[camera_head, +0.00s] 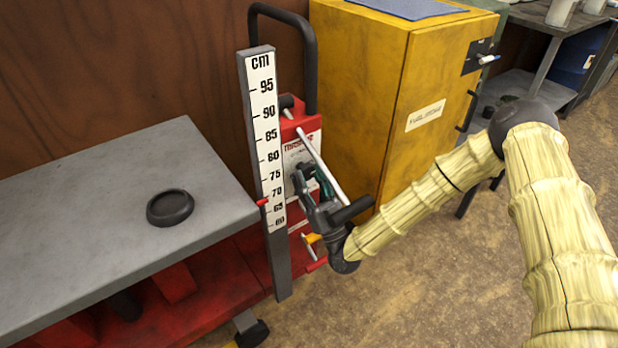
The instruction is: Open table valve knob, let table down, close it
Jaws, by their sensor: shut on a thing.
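The lift table (90,190) has a grey top over a red base on the left. A tall cm scale (262,130) stands at its right end. A small red pointer (262,202) on the table edge sits between the 65 and 70 marks. A red pump unit (298,122) with a white label stands behind the scale. My gripper (300,176) is at the front of this unit, shut on the valve knob, which its fingers almost wholly hide. The knob's turn cannot be told.
A black ring-shaped dish (170,207) lies on the tabletop. A black push handle (308,50) rises behind the scale. A silver lever (322,165) slants close by my gripper. A yellow cabinet (372,95) stands right behind. The floor (440,270) is clear at front right.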

